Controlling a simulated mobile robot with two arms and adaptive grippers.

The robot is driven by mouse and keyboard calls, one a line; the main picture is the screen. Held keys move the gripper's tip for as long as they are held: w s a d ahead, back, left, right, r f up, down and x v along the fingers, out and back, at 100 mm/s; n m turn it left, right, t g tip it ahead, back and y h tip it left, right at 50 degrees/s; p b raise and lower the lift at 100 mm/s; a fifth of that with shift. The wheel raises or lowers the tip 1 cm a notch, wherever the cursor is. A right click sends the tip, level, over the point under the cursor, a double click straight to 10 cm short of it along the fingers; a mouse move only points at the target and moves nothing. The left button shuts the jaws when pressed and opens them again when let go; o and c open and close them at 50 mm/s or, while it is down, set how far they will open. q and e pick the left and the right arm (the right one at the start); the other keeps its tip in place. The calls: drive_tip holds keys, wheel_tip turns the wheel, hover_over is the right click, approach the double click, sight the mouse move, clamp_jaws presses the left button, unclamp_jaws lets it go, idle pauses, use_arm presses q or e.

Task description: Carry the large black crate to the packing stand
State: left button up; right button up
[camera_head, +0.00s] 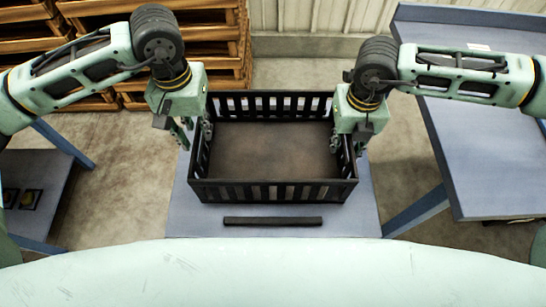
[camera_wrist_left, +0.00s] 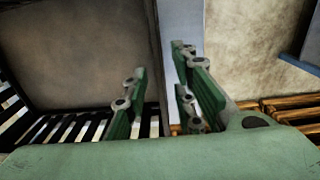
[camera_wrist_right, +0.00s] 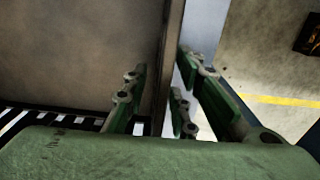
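The large black crate (camera_head: 273,192), with slatted walls and a brown, empty-looking floor, sits level on a blue-grey stand (camera_head: 345,220). My left gripper (camera_head: 196,137) is at the crate's left wall. In the left wrist view its fingers (camera_wrist_left: 158,80) are apart, one inside and one outside the wall, with a gap visible. My right gripper (camera_head: 350,142) is at the right wall. In the right wrist view its fingers (camera_wrist_right: 160,80) straddle that wall in the same way, apart. I cannot tell which surface is the packing stand.
A dark bar (camera_head: 272,221) lies on the stand in front of the crate. A blue-grey table (camera_head: 490,160) stands at the right. A lower dark-topped stand (camera_head: 35,172) is at the left. Wooden pallets (camera_head: 215,50) are stacked behind left. Concrete floor shows between.

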use_arm(q)
wheel_tip(320, 180, up, 6)
drive_tip(key=shift+f, duration=0.1)
use_arm(e)
drive_tip(key=shift+r, duration=0.1)
wheel_tip(320, 180, up, 12)
drive_tip(key=shift+f, duration=0.1)
idle(0.6)
